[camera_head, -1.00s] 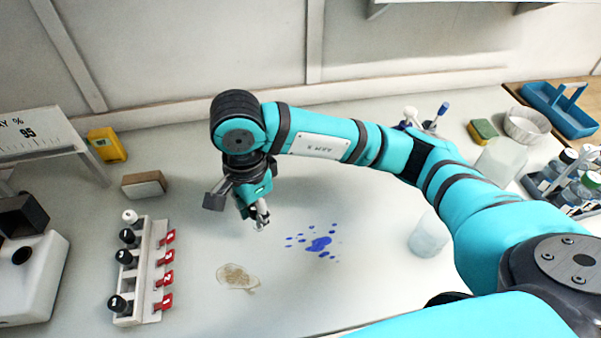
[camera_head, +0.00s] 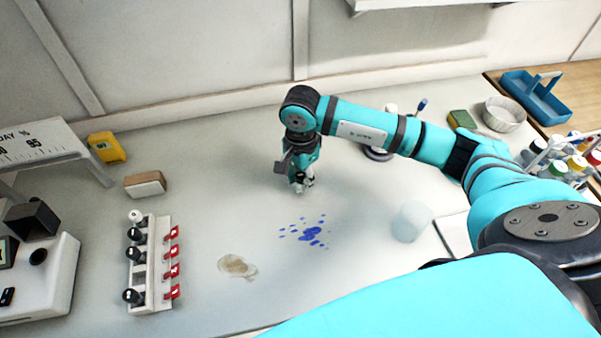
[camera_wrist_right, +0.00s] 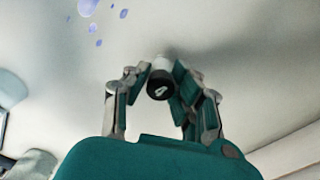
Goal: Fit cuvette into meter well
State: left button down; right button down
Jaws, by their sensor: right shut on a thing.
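My right gripper (camera_head: 302,183) is over the middle of the bench, pointing down. In the right wrist view its fingers (camera_wrist_right: 165,88) are shut on a cuvette (camera_wrist_right: 161,82) with a black cap marked 4 and a white body below. The cuvette is hard to make out in the head view. The white meter (camera_head: 50,285) stands at the far left, well apart from the gripper. Its dark round well (camera_head: 38,257) shows on top, in front of a raised dark lid (camera_head: 32,220). My left gripper is not in view.
A white rack (camera_head: 150,270) with several capped cuvettes and red tags stands right of the meter. An eraser-like block (camera_head: 146,184) and yellow device (camera_head: 107,147) lie behind it. Blue spots (camera_head: 310,233) and a brownish stain (camera_head: 237,265) mark the clear bench. A beaker (camera_head: 411,221) stands right.

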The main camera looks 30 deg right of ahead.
jog(key=shift+f, duration=0.3)
jog(key=c, duration=1.1)
grip_release()
